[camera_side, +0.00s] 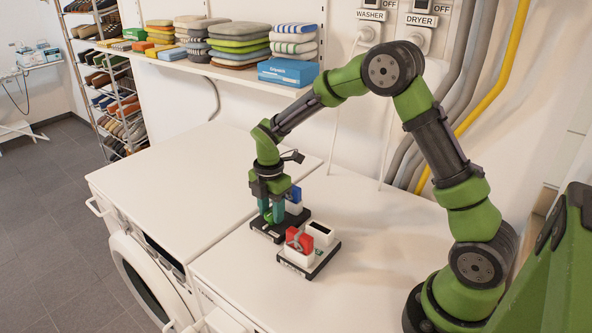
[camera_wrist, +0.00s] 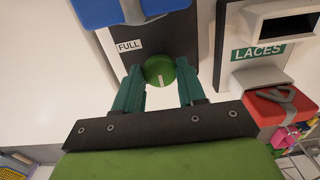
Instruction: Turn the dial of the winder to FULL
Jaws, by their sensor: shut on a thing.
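The green dial (camera_wrist: 160,69) sits on the dark base of the winder (camera_wrist: 160,32) in the wrist view. A white mark on the dial lies on its lower part in the picture. The FULL label (camera_wrist: 129,45) is up and to the left of the dial. My gripper (camera_wrist: 161,74) is shut on the dial, with one teal finger on each side of it. In the side view my gripper (camera_side: 270,214) points down at the winder's black base (camera_side: 292,222), which carries a blue part (camera_side: 294,194). The fingers partly hide the dial there.
A second black base (camera_side: 318,269) with a red part (camera_side: 299,240) and a white box (camera_side: 320,233) stands close beside the winder. The wrist view shows a LACES label (camera_wrist: 258,52) there. The white machine top (camera_side: 180,170) to the left is clear.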

